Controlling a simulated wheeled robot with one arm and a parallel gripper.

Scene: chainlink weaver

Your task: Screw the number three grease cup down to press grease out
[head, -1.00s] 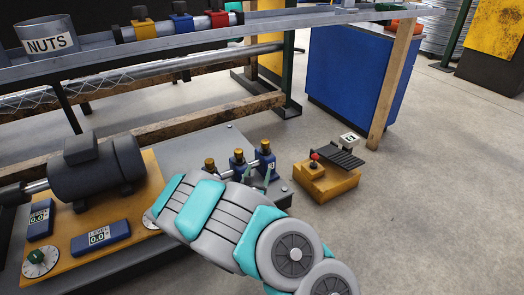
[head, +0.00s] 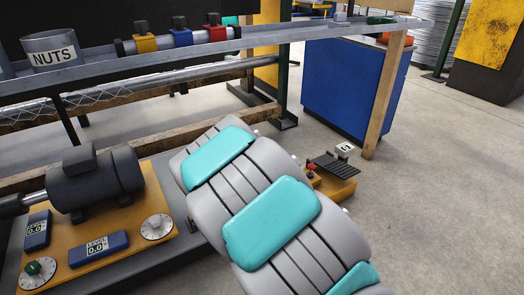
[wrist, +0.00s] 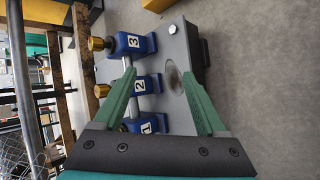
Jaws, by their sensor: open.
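The number three grease cup shows in the wrist view as a brass cap (wrist: 96,44) on a blue block marked 3 (wrist: 129,44), at the upper left. The number two cup (wrist: 102,90) is below it on the block marked 2 (wrist: 143,87). The block marked 1 (wrist: 148,125) is partly hidden behind a finger. My gripper (wrist: 159,74) is open with nothing held between its green fingers. Its tips lie right of and below the number three cup in that view, apart from it. In the head view my arm hides all the cups and the gripper.
A motor (head: 95,182), two level displays and two dials sit on an orange plate at the left. An orange box with a red knob (head: 311,167) stands right of my arm. A shelf with a NUTS can (head: 53,50) runs above. The floor at right is clear.

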